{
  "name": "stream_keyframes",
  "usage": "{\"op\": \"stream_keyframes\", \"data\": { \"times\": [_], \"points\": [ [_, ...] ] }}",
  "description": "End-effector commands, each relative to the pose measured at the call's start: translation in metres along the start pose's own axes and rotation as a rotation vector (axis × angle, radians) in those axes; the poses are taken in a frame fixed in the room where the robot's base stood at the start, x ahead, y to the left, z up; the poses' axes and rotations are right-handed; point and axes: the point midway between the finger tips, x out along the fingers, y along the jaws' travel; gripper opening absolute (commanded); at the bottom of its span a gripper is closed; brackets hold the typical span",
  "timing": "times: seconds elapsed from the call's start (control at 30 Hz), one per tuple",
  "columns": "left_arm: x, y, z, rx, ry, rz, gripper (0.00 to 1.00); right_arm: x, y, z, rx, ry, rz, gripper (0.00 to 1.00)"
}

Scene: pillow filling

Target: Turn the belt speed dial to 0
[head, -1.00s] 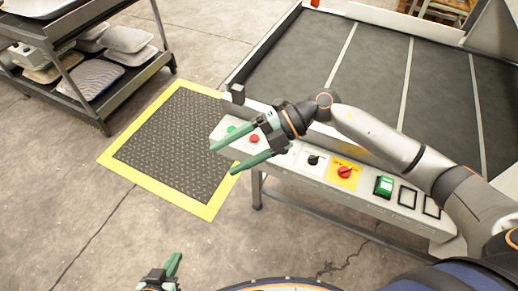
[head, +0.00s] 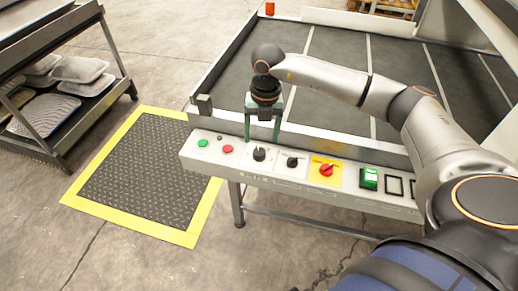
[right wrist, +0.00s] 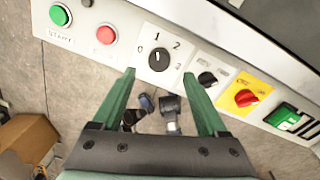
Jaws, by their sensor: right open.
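The belt speed dial (head: 259,154) is a round black knob on a white plate of the control panel (head: 205,169). In the right wrist view the dial (right wrist: 159,59) has numbers around it, with 1 and 2 legible above. A pale pointer line shows on the knob, but I cannot tell its exact setting. My right gripper (head: 262,134) points down with green fingers apart, just above and behind the dial in the head view. In the right wrist view the open fingertips (right wrist: 159,74) stand on either side below the dial, apparently clear of it. My left gripper is not visible.
Left of the dial are a red button (head: 227,149) and a green button (head: 202,143). Right of it are another black knob (head: 292,162), a red switch on yellow (head: 326,170) and a green rocker (head: 369,178). The conveyor belt (head: 340,55) lies behind.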

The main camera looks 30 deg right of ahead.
Motion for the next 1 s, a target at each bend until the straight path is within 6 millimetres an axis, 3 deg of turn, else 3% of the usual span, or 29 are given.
{"op": "stream_keyframes", "data": {
  "times": [0.1,0.3,0.7,1.0],
  "points": [
    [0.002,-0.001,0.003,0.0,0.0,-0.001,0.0,0.026,0.0,-0.001,0.0,0.002,-0.001,0.76],
    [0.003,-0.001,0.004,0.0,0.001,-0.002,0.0,0.051,0.0,0.0,-0.002,0.001,0.001,0.76],
    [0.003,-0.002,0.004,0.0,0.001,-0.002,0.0,0.058,0.001,0.0,-0.002,0.0,0.002,0.76],
    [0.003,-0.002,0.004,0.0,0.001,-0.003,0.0,0.058,0.001,0.0,-0.002,0.0,0.002,0.43]
  ]
}}
